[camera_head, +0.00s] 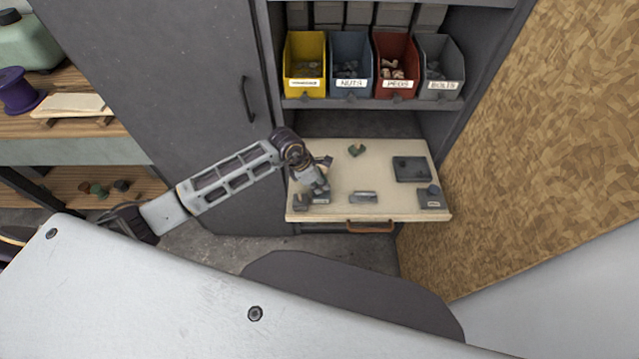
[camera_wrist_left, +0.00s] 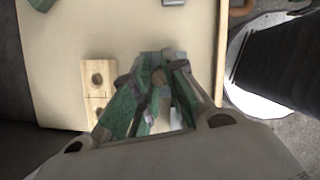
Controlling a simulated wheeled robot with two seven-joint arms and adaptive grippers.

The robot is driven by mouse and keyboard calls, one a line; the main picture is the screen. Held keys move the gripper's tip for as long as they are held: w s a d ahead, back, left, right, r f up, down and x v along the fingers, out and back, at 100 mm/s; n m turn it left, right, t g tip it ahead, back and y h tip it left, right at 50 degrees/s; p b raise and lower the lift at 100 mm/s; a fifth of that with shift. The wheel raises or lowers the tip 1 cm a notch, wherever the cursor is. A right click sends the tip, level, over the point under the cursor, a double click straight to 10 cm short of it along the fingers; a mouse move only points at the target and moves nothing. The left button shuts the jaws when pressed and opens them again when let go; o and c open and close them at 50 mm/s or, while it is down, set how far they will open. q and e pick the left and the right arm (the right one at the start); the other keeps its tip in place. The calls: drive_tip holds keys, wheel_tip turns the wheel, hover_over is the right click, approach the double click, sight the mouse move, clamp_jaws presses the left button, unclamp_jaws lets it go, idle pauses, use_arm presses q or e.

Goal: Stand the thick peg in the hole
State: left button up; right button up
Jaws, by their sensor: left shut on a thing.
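My left gripper (camera_head: 318,187) reaches down over the left part of the pale board. Most of that piece is hidden by the fingers. A pale wooden block (camera_wrist_left: 97,78) with round holes lies on the board left of the gripper in the left wrist view, apart from it. One hole is clear and empty; the other is partly covered. I cannot make this block out in the head view. My right gripper is not in view.
The pale board (camera_head: 345,213) also carries a green piece (camera_head: 356,150), a dark block (camera_head: 411,169), a labelled grey block (camera_head: 431,199) and a grey piece (camera_head: 363,197). Labelled bins, including a red pegs bin (camera_head: 396,84), stand on the shelf behind. A chipboard wall (camera_head: 530,150) bounds the right.

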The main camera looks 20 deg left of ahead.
use_arm(q)
drive_tip(key=o, duration=0.8)
drive_tip(key=shift+r, duration=0.1)
drive_tip(key=v, duration=1.1)
drive_tip(key=shift+a+r, duration=0.15)
drive_tip(key=shift+r, duration=0.2)
drive_tip(key=shift+s, duration=0.1)
idle(0.7)
